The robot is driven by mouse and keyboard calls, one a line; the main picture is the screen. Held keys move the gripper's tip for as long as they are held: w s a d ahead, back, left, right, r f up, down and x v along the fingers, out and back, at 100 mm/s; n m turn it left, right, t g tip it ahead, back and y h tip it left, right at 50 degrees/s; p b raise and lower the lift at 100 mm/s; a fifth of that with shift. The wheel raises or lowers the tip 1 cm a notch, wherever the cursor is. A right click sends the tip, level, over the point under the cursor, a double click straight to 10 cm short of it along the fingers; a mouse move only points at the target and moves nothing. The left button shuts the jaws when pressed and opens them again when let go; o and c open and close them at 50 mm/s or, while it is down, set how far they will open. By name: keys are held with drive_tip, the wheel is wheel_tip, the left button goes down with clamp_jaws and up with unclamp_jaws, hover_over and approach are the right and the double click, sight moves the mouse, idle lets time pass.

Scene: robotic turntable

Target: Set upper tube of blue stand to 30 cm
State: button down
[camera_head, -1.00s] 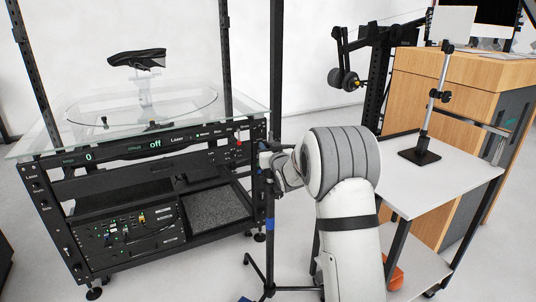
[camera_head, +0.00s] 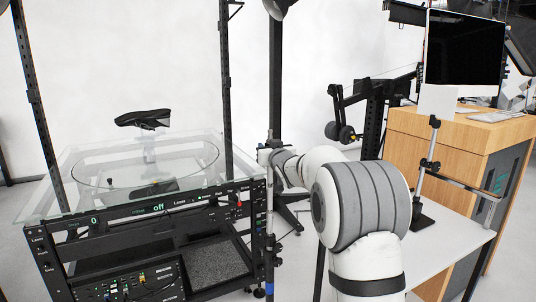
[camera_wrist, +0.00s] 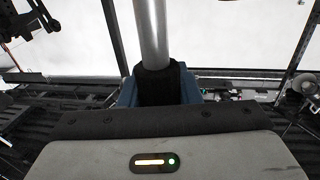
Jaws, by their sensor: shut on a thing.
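The blue stand (camera_head: 270,225) is a slim upright pole with blue parts, between the glass-topped rack and my arm in the head view. My gripper (camera_head: 266,157) is at its upper part, partly hidden by my arm. In the wrist view, a silver tube (camera_wrist: 151,30) rises upright from a black collar (camera_wrist: 157,82) between blue pieces (camera_wrist: 190,88) directly in front of my gripper. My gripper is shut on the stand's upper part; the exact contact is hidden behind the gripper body. I cannot read any height.
The glass-topped rack (camera_head: 60,207) with a turntable disc stands close on the left. A white table (camera_head: 440,245) with a small black-based stand (camera_head: 422,190) is on the right. A wooden desk (camera_head: 450,130) is behind it. Dark uprights stand behind my gripper.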

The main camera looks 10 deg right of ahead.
drive_tip(key=shift+r, duration=0.55)
drive_tip(key=c, duration=1.1)
unclamp_jaws()
drive_tip(key=shift+f, duration=0.2)
drive_tip(key=shift+o, duration=0.2)
drive_tip(key=shift+s, duration=0.1)
drive_tip(key=s, duration=0.7)
drive_tip(key=shift+s+d+b, duration=0.3)
drive_tip(key=shift+d, duration=0.15)
